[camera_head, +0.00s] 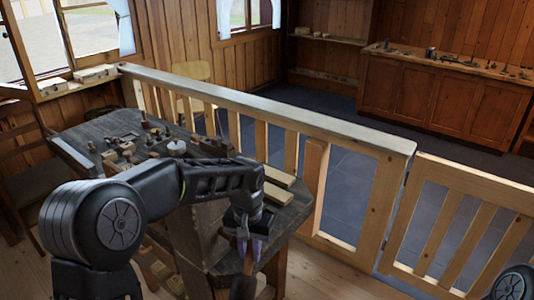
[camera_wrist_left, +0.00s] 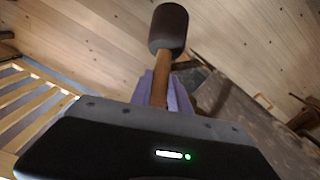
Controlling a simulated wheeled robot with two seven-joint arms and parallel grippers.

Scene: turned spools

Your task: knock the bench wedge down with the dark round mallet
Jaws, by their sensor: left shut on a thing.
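The mallet has a dark round head (camera_wrist_left: 168,28) and a brown wooden handle (camera_wrist_left: 162,72). My left gripper (camera_wrist_left: 163,92), with purple fingertips, is shut on the handle, and the head points away from the gripper. In the head view my left gripper (camera_head: 248,243) is at the bench's front right end, pointing down. The mallet's dark head (camera_head: 243,287) hangs below it, partly cut by the bottom edge. I cannot pick out the bench wedge for certain; my left arm hides part of the bench. My right gripper is not in view.
The dark workbench (camera_head: 293,212) carries small turned pieces, blocks and light wooden strips (camera_head: 277,192). A wooden railing (camera_head: 290,115) runs close behind it, with a gate (camera_head: 440,215) at the right. Wooden floor (camera_head: 325,275) is clear right of the bench.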

